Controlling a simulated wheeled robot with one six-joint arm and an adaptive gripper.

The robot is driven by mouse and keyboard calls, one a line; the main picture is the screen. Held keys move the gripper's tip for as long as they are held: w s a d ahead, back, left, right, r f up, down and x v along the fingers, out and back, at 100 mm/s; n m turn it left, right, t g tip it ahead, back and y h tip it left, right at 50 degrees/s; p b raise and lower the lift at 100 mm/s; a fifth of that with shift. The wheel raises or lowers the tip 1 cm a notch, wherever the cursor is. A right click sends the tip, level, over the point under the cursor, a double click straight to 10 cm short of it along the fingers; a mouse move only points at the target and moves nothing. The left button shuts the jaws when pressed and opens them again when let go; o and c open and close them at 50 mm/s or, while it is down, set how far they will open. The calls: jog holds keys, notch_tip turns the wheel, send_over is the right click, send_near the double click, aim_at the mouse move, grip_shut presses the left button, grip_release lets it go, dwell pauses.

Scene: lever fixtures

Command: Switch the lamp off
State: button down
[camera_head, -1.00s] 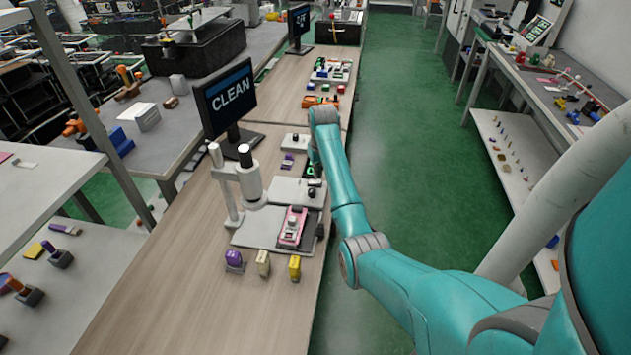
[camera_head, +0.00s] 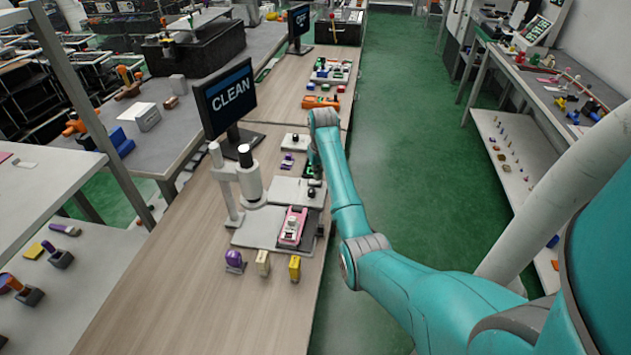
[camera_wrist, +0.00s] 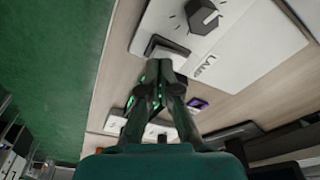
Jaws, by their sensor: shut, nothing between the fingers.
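In the wrist view, a white panel (camera_wrist: 245,50) carries lettering that seems to read "LAMP". A small pale block with a dark edge (camera_wrist: 165,47), perhaps the lamp's switch, sits on it beside the lettering. My gripper (camera_wrist: 158,68) is shut and empty, its fingertips right at this block; I cannot tell whether they touch it. The fingers hide part of the block, so its position is unclear. No lit lamp can be made out.
A dark faceted knob (camera_wrist: 203,16) stands on the same panel. In the head view, a pink device (camera_head: 292,226), a white column stand (camera_head: 250,182) and a monitor reading "CLEAN" (camera_head: 228,98) stand close by. Purple, cream and yellow pieces (camera_head: 264,262) line the nearer bench. The green aisle is clear.

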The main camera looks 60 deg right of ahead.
jog(key=shift+f, duration=0.7)
dwell(0.3)
jog(key=shift+r, duration=3.55)
jog(key=shift+f, duration=0.1)
